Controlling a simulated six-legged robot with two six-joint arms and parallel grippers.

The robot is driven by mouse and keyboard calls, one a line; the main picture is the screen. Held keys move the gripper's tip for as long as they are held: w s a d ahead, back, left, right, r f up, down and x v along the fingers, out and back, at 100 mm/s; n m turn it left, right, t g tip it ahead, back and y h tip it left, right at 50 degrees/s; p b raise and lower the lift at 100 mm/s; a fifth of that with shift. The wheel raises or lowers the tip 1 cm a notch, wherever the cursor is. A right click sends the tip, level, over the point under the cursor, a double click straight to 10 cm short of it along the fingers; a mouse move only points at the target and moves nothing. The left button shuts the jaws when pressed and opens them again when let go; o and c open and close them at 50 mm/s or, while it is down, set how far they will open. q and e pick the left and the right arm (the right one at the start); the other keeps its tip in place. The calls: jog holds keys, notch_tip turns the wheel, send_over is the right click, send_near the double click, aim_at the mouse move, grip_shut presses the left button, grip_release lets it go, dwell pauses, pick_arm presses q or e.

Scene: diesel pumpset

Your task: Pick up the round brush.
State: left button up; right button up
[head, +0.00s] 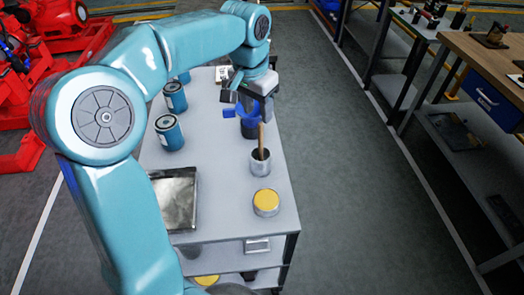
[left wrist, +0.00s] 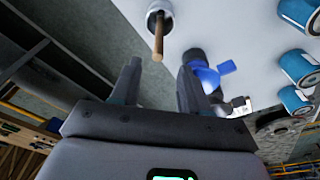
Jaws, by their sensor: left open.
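A brush with a wooden handle (head: 262,137) stands in a small metal cup (head: 261,166) on the cart; its lower end is hidden inside the cup. In the left wrist view the handle (left wrist: 159,42) rises from the cup (left wrist: 160,12) and its end lies between the open finger lines, beyond the tips. My left gripper (head: 251,104) is open and empty, just behind the handle in the head view. In the left wrist view its two fingers (left wrist: 160,75) are spread apart. My right gripper is not in view.
A blue item (head: 243,114) is right beside my left gripper, partly hidden. Blue cylinders (head: 169,132), a yellow-topped tin (head: 266,202) and a metal tray (head: 177,200) also stand on the grey cart (head: 225,190). A workbench (head: 480,60) is at right.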

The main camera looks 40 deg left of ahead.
aim_at(261, 123)
pick_arm(q)
jog(key=f, duration=0.4)
jog(key=shift+w+d, duration=0.2)
jog(key=shift+d, duration=0.1)
jog(key=shift+w+a+f, duration=0.1)
jog(key=shift+a+f, duration=0.05)
jog(key=shift+f, duration=0.1)
jog(key=f, duration=0.5)
jog(key=shift+w+a, duration=0.1)
jog(key=shift+w, duration=0.2)
jog(key=shift+s, duration=0.1)
jog(key=shift+s+r, duration=0.1)
jog(key=c, duration=0.4)
grip_shut()
